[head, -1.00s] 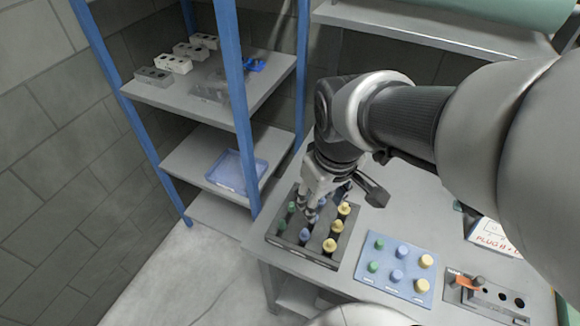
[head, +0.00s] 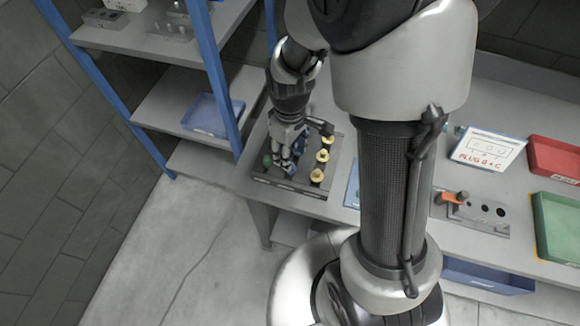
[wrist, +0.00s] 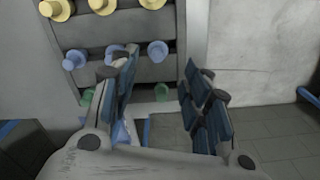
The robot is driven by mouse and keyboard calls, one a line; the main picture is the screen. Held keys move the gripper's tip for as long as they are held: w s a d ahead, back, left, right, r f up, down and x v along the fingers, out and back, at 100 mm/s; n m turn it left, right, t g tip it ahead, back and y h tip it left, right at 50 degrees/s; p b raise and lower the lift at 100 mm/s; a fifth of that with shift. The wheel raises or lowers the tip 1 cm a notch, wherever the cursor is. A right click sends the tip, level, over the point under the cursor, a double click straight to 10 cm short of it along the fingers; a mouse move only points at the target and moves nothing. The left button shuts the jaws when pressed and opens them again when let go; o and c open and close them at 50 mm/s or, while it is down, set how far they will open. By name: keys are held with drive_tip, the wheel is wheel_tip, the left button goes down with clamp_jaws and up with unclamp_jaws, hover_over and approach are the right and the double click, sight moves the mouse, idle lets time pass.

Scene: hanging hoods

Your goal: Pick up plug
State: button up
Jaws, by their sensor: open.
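A dark rack (head: 324,190) holds yellow plugs (head: 317,176), blue plugs and green plugs in rows. My gripper (head: 285,160) points down over the rack's left part, hiding some of the blue and green plugs. In the wrist view, my gripper (wrist: 157,98) is open, with blue-padded fingers apart. A green plug (wrist: 161,92) shows in the gap between the fingers, and a blue plug (wrist: 157,52) stands beyond it. Another blue plug (wrist: 114,50) is partly behind the left finger. I cannot tell whether either finger touches a plug.
A grey socket block (head: 475,216) with an orange part sits right of my arm. A blue-post shelf (head: 218,75) stands close left of the rack.

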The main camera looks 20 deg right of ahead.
drive_tip(key=f+b, duration=0.2)
drive_tip(key=f, duration=0.5)
drive_tip(key=shift+d+f+b, duration=0.15)
drive_tip(key=shift+d+b, duration=0.05)
drive_tip(key=shift+b, duration=0.15)
drive_tip(key=shift+c, duration=0.3)
drive_tip(key=c, duration=0.7)
drive_tip(key=shift+c, duration=0.2)
